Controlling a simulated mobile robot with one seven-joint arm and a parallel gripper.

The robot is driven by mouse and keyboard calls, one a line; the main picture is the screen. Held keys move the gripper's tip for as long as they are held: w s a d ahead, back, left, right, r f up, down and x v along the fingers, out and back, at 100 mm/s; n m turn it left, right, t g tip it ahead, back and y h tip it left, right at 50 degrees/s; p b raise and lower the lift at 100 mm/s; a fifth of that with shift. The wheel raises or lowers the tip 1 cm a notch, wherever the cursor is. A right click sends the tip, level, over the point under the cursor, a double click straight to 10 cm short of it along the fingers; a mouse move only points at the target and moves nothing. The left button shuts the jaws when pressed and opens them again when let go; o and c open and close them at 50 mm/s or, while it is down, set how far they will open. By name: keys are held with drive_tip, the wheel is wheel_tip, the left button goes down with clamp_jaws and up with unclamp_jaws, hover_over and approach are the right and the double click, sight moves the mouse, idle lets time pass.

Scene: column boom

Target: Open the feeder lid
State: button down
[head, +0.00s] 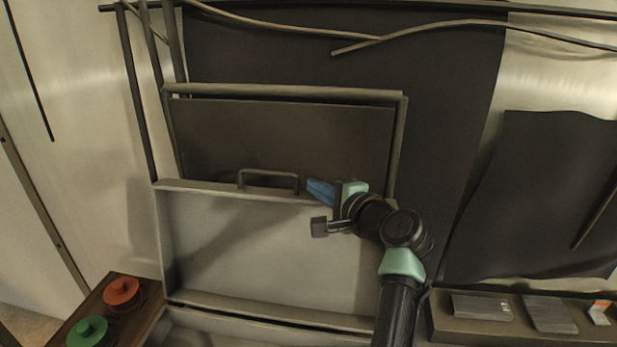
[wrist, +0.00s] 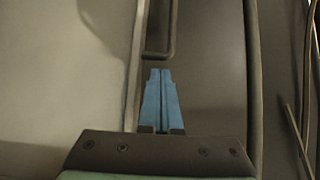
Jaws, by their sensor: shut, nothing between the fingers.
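The feeder lid (head: 285,135) is a dark flat panel inside a grey frame, in the upper middle of the head view. A grey bar handle (head: 268,173) sits at its lower edge. The handle also shows at the top of the wrist view (wrist: 173,28). My gripper (head: 312,188), with blue fingers, is just right of the handle, close to the lid's lower edge. In the wrist view its fingers (wrist: 160,75) are together and empty, pointing at the near end of the handle with a small gap. The lid appears to lie in its frame.
Below the lid is a pale grey panel (head: 260,245) with a raised rim. A red knob (head: 121,290) and a green knob (head: 87,331) stand at lower left. A ledge with grey blocks (head: 482,307) is at lower right. Loose cables (head: 440,30) run along the top.

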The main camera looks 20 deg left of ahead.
sight(307, 194)
drive_tip(key=shift+x, duration=1.95)
drive_tip(key=shift+f, duration=0.15)
